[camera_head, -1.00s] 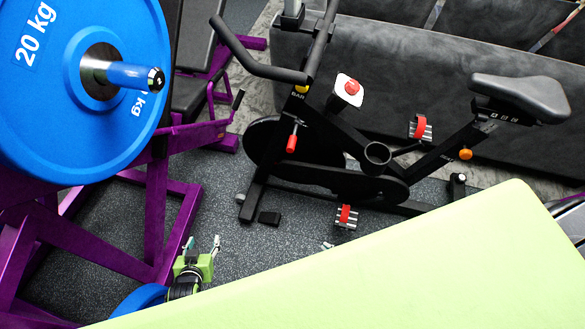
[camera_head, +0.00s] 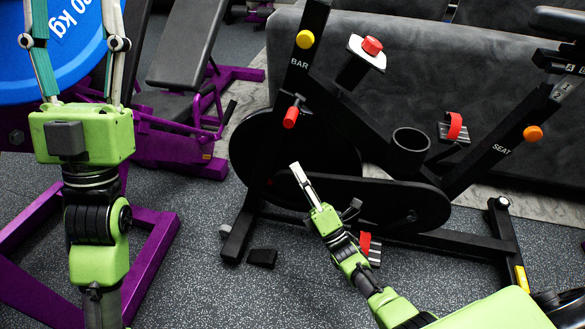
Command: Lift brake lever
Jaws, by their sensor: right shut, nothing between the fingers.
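The red lever (camera_head: 291,115), which I take for the brake lever, sticks out from the exercise bike's front post (camera_head: 305,55), below the BAR label. My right gripper (camera_head: 297,168) is shut and empty in front of the dark flywheel. In the picture its fingertips are below the lever and apart from it. My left gripper (camera_head: 76,22) is at the far left, fingers pointing up and spread wide, in front of the blue weight plate. Its fingertips reach the top edge of the view. I see nothing between its fingers.
The blue weight plate (camera_head: 65,70), purple frame (camera_head: 150,262) and bench (camera_head: 190,45) fill the left. A grey sofa stands behind the bike.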

